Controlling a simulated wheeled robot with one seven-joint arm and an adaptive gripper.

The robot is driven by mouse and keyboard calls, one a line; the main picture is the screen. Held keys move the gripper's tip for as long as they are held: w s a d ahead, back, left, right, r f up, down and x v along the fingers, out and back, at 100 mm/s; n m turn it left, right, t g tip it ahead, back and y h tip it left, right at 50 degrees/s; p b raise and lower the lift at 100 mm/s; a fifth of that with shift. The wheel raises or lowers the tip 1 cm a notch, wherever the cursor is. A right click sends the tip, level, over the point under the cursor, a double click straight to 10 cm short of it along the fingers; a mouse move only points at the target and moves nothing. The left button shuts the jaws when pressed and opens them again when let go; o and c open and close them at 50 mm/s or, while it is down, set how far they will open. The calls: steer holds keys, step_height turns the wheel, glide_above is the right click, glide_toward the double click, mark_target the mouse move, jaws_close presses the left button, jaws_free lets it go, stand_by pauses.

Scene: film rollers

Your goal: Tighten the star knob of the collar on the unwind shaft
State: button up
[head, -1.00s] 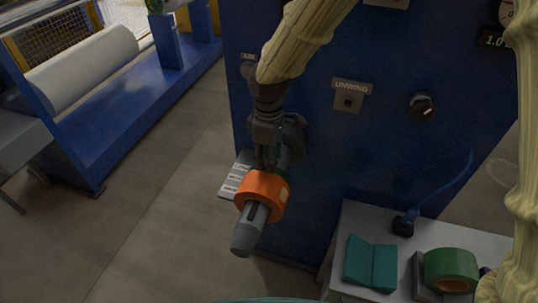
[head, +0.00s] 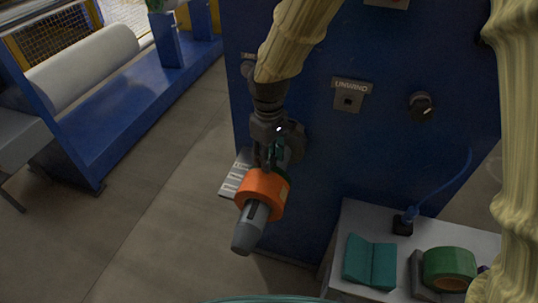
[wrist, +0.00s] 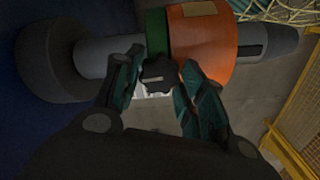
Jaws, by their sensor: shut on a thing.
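The unwind shaft (head: 248,228) sticks out of the blue machine panel, grey with a tapered end; it also shows in the wrist view (wrist: 92,58). An orange roll or core (head: 262,193) sits around the shaft. A green collar (wrist: 156,32) is around the shaft beside the orange piece. The dark star knob (wrist: 158,75) stands out from the collar between my fingertips in the wrist view. My gripper (head: 268,160) is shut on the star knob, reaching from above; in the head view it hides the knob and much of the collar.
A small table (head: 350,215) at the lower right holds a teal folded block (head: 370,263), a green tape roll (head: 449,268) and a blue-corded plug (head: 403,224). The blue panel (head: 330,160) stands close behind the shaft. Grey floor (head: 150,240) at the left is open.

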steer(key=shift+r, duration=0.1)
steer(key=o, duration=1)
step_height(320, 180, up, 12)
steer(key=shift+f, duration=0.1)
stand_by(0.4)
